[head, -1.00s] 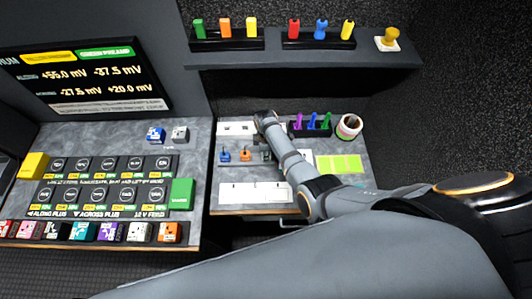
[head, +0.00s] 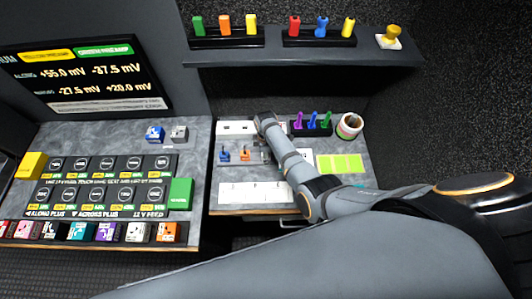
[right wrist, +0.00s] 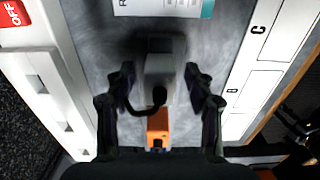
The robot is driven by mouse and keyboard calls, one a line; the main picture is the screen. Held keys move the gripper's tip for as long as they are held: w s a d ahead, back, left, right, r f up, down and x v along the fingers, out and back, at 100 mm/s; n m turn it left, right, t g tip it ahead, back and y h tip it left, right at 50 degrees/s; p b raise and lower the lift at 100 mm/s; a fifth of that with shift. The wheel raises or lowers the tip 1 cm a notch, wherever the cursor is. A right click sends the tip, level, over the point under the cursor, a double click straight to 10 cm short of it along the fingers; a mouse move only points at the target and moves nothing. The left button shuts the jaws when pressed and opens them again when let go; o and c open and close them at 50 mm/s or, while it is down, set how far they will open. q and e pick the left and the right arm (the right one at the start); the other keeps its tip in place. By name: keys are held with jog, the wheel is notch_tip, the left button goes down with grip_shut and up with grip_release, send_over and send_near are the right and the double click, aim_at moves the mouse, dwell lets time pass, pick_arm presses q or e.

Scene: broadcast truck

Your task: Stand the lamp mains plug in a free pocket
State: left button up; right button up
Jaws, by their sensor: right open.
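A grey plug (right wrist: 160,68) with a dark cable stands between the open fingers of my right gripper (right wrist: 157,85) in the right wrist view. Gaps show on both sides, so the fingers do not visibly grip it. An orange plug (right wrist: 158,124) is beside it, partly hidden by the gripper's base. In the head view a blue plug (head: 224,154) and the orange plug (head: 244,154) stand left of my right arm, which hides most of the grey plug. A white strip with lettered sections (head: 250,196) lies at the bench's front. My left gripper is out of view.
A white socket strip (head: 236,127) lies at the back of the bench. Purple, blue and green pieces stand in a black rack (head: 312,131) beside a tape roll (head: 349,126). A yellow-green card (head: 340,163) lies to the right. A shelf (head: 300,60) overhangs the back.

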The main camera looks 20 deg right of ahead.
notch_tip(320, 180, up, 12)
dwell(0.4)
dwell(0.6)
